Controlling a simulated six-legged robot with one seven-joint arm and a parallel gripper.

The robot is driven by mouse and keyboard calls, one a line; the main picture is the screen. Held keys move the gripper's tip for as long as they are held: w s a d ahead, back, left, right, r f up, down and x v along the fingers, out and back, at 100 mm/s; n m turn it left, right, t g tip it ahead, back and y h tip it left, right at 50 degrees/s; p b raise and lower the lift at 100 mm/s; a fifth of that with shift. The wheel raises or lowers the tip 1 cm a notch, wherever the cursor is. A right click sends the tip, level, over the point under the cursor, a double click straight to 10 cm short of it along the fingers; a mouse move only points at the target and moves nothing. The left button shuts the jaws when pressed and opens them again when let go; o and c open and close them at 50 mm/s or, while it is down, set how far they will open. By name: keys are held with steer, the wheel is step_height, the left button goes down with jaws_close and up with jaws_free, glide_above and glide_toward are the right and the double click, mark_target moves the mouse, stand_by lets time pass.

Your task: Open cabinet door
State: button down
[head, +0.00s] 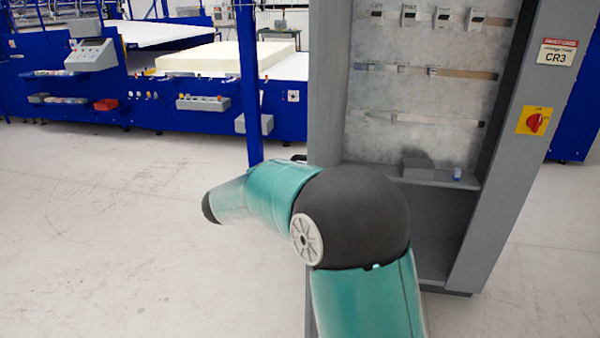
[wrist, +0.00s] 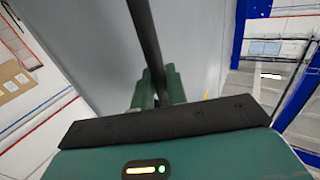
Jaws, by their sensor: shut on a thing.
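The grey cabinet (head: 540,90) stands at the right in the head view, its inside exposed. Its grey door (head: 328,80) shows as a narrow upright panel at the left of the opening, swung outward. In the wrist view the door (wrist: 85,40) is a broad grey surface. A dark bar-like handle (wrist: 146,35) runs along it toward my gripper (wrist: 158,88). The green fingers are closed around the handle's near end. In the head view my arm hides the gripper and most of the door's lower part.
Inside the cabinet are breakers (head: 442,18), rails and a lower shelf (head: 430,178). A red rotary switch (head: 535,121) is on the cabinet's front frame. A blue machine (head: 200,118) with a foam block (head: 225,56) stands behind at left. The floor (head: 110,240) at left is clear.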

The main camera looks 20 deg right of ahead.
steer(key=c, duration=1.5)
jaws_free()
steer(key=v, duration=1.3)
steer(key=shift+s+a, duration=0.2)
steer(key=shift+a, duration=0.15)
